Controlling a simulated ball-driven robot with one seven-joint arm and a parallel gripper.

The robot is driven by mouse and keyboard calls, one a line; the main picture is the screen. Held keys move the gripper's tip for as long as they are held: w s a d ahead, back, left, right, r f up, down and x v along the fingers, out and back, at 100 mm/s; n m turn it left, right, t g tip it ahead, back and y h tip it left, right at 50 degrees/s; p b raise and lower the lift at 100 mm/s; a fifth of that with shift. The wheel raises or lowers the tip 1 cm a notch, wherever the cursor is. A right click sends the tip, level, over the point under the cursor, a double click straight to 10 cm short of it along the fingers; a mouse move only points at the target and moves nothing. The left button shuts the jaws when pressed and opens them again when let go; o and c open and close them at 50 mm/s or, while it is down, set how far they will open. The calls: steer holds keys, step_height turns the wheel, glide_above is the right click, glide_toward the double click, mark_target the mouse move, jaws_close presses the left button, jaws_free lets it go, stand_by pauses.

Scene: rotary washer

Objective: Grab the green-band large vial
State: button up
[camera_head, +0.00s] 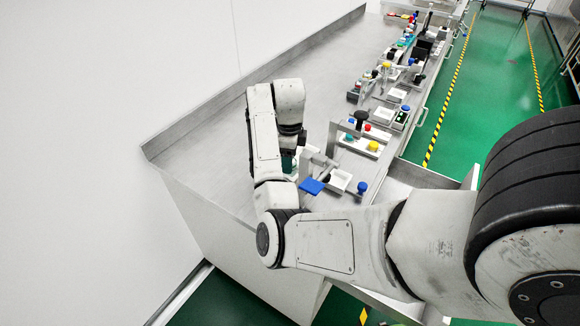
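My white arm reaches over the near end of the steel bench in the head view, and its wrist bends down toward the bench top. The end of the arm is mostly behind my own arm links, so my gripper's fingers cannot be made out. A small dark green patch (288,160) shows just below the wrist, beside a pale fixture. I cannot tell whether it is part of a vial or of something else. No large vial with a green band can be clearly picked out.
The steel bench (215,140) is bare at its left. Near the wrist are a blue flat piece (311,186), a white tray (339,180) and a blue knob (362,187). A stand with red and yellow knobs (373,146) and several other devices line the right side.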

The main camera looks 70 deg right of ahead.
steer(key=c, duration=0.9)
steer(key=shift+r, duration=0.1)
steer(key=shift+c, duration=0.2)
